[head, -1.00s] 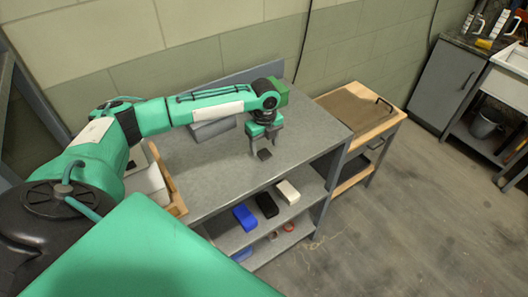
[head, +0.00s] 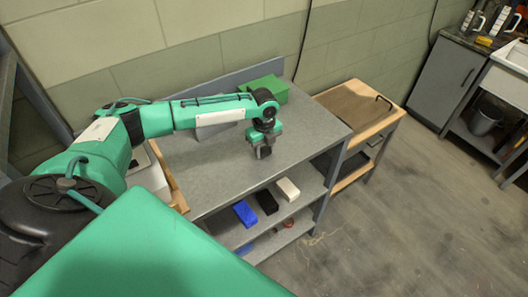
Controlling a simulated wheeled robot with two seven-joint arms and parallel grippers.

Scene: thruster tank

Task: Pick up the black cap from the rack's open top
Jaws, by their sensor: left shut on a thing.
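The rack (head: 210,180) has a grey open top with shelves below it. My left gripper (head: 263,152) points down over the right part of this top, its fingers close together. It is shut on the black cap (head: 265,153), a small dark piece between the fingertips that is mostly hidden by them. I cannot tell whether the cap touches the top or is just clear of it. My right gripper is not in view.
A green box (head: 265,88) stands at the back of the top. Blue (head: 245,214), black (head: 267,202) and white (head: 288,189) boxes sit on the shelf below. A wooden cart (head: 357,112) stands to the right.

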